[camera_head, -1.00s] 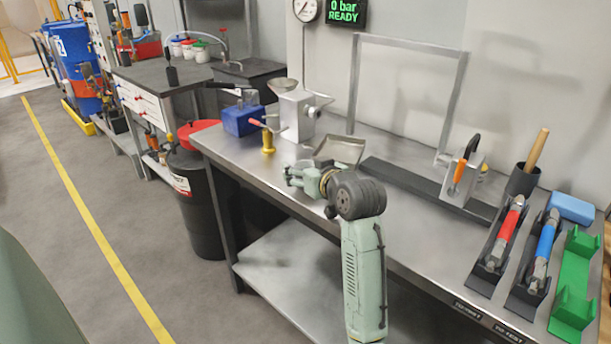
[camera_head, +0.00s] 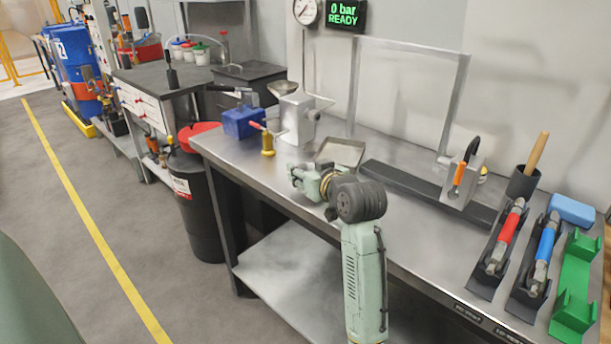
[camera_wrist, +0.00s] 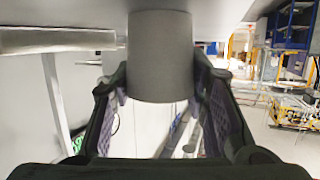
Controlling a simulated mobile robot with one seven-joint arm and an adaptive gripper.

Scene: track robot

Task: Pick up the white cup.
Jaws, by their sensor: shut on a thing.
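My gripper (camera_head: 302,178) is low over the near half of the steel workbench (camera_head: 240,163), in front of the metal tray. In the wrist view my gripper (camera_wrist: 160,88) has one finger on each side of a smooth, plain cylinder, which I take to be the white cup (camera_wrist: 160,50). In the head view I cannot make out the cup at the gripper. I cannot tell whether it touches the bench.
A metal tray (camera_head: 342,152) lies just behind the gripper. A blue box (camera_head: 241,122), a yellow-based tool (camera_head: 268,145) and a grey machine (camera_head: 297,120) stand behind left. A metal frame (camera_head: 458,100) and tool holders (camera_head: 497,250) are to the right.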

